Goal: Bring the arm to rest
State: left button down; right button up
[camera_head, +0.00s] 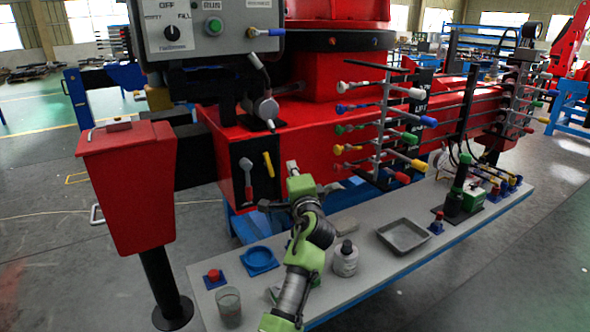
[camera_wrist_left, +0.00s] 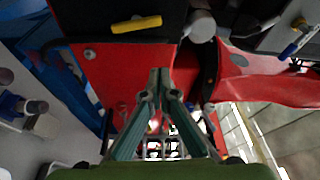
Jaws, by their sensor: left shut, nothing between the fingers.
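My left arm, green and grey, comes up from the bottom of the head view, over the bench. Whether the tips touch the red body cannot be told. My right gripper is in neither view.
Coloured levers (camera_head: 385,125) stick out at right. A control box (camera_head: 210,30) and red bin (camera_head: 128,185) stand left.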

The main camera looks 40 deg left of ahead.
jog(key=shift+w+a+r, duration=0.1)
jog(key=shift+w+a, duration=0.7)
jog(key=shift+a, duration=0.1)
